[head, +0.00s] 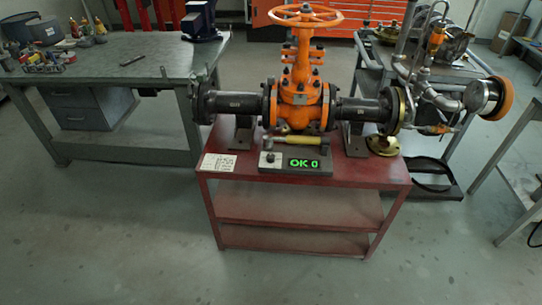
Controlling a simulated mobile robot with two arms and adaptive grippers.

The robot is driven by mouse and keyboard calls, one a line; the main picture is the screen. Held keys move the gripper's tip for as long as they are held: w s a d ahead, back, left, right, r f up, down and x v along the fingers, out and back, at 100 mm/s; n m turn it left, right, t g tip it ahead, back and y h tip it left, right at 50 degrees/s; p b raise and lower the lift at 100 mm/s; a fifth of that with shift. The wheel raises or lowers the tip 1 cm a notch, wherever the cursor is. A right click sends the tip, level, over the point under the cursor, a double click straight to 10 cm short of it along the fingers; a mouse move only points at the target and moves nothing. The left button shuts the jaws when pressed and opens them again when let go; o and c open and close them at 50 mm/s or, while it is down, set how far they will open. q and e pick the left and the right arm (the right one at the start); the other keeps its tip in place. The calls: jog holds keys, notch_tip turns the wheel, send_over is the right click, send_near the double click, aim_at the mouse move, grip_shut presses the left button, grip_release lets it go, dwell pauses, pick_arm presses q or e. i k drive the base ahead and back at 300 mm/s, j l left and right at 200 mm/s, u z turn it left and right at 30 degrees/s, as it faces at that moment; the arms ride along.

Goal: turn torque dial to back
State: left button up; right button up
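A small grey control box (295,162) sits at the front edge of a red cart (300,178). Its display (304,164) reads "OK 0" in green. A small dark dial (271,157) is on the left of the box; its pointer direction is too small to tell. An orange gate valve (298,92) with a handwheel (305,15) stands behind the box, between dark pipe sections. A yellow-handled tool (297,140) lies between the valve and the box. Neither of my grippers shows in the head view.
A white label card (217,163) lies left of the box. A brass flange (382,146) rests at the right of the cart top. Workbenches stand left (110,57) and right. The floor (130,235) in front of the cart is clear.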

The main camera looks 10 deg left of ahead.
aim_at(270, 157)
jog(key=i+j, duration=0.8)
